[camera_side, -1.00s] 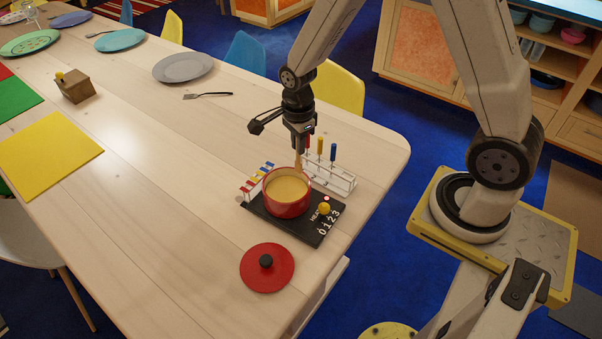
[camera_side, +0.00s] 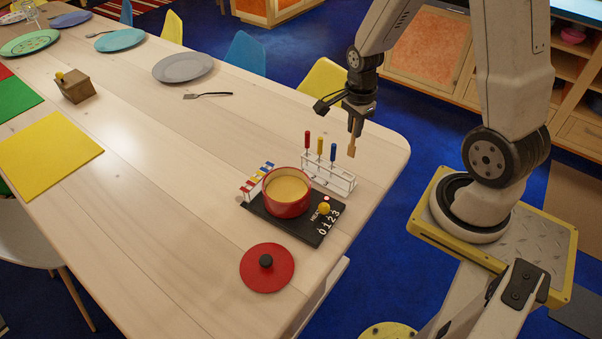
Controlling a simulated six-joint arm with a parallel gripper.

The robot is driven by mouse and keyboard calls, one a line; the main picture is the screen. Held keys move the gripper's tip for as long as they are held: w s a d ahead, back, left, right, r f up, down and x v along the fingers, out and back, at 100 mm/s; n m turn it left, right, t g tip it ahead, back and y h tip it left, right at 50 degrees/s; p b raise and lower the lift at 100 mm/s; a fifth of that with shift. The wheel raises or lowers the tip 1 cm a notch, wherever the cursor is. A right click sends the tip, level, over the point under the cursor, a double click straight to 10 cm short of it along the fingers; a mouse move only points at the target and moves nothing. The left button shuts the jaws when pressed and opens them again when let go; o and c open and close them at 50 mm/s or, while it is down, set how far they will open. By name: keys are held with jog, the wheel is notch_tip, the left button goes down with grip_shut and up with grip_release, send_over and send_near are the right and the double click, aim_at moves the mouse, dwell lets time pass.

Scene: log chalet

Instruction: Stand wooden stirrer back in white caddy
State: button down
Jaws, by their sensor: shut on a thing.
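My gripper (camera_side: 356,115) is shut on the wooden stirrer (camera_side: 352,143), which hangs nearly upright below it with its flat end down. The white caddy (camera_side: 341,187) stands on the table behind and right of the red pot. Red, yellow and blue handled sticks stand upright in the caddy. The stirrer is in the air above the caddy's right end, to the right of the blue handle (camera_side: 333,152). Its lower tip appears clear of the caddy. I cannot tell its exact depth relative to the caddy.
The red pot (camera_side: 287,208) of yellowish liquid sits on a black hotplate (camera_side: 306,232). A small white rack (camera_side: 246,193) with coloured pieces stands to its left. The red lid (camera_side: 267,268) lies in front. The table's right edge is close to the caddy.

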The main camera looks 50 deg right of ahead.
aim_at(352, 145)
jog(key=shift+f, duration=0.1)
jog(key=shift+f, duration=2.75)
jog(key=shift+f, duration=2.85)
dwell(0.5)
jog(key=c, duration=0.6)
grip_release()
jog(key=shift+r, duration=0.2)
jog(key=shift+r, duration=3.7)
